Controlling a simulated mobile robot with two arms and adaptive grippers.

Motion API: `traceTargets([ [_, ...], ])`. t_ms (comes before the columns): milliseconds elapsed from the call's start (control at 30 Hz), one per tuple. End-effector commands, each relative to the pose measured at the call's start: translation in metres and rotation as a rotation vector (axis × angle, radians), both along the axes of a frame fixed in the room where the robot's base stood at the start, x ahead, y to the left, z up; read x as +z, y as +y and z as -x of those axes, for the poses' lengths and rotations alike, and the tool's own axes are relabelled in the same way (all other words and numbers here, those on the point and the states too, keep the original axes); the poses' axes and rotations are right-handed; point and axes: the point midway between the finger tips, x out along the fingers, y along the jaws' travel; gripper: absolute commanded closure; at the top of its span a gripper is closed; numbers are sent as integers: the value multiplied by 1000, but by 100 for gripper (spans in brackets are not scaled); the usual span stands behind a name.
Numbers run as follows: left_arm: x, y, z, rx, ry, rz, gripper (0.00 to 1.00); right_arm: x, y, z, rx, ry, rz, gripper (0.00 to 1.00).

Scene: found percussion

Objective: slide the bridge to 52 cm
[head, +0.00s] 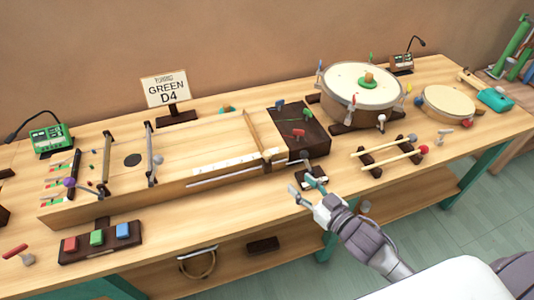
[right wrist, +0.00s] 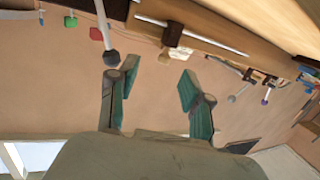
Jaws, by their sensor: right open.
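The wooden bridge (head: 254,133) stands across the long string box (head: 200,140), near its right end beside the dark peg block. Its front end sits by the right end of a pale scale strip (head: 225,164); the numbers are too small to read. A brown block on a light rod (right wrist: 172,33) shows in the right wrist view and may be the bridge's front end. My right gripper (head: 306,189) is open and empty in front of the box's right end, apart from the bridge. Its two fingers show spread in the right wrist view (right wrist: 155,95). My left gripper is out of view.
The dark peg block (head: 305,140) has coloured pegs. A dark rod with a rounded end (right wrist: 109,50) shows close to one finger. Two sticks on a rack (head: 390,158) and a large drum (head: 360,95) stand to the right. Coloured buttons (head: 97,238) are at front left.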

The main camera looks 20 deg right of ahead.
Motion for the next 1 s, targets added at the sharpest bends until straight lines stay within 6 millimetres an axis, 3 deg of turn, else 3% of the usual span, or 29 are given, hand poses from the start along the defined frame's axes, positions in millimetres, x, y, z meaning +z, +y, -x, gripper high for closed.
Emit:
traceTargets([
  [367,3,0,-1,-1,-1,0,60,14,8,-15,110,-106,-50,51],
  [800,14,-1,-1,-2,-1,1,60,15,45,-96,109,-103,-50,51],
  [1000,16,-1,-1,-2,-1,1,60,13,56,-120,109,-102,-49,51],
])
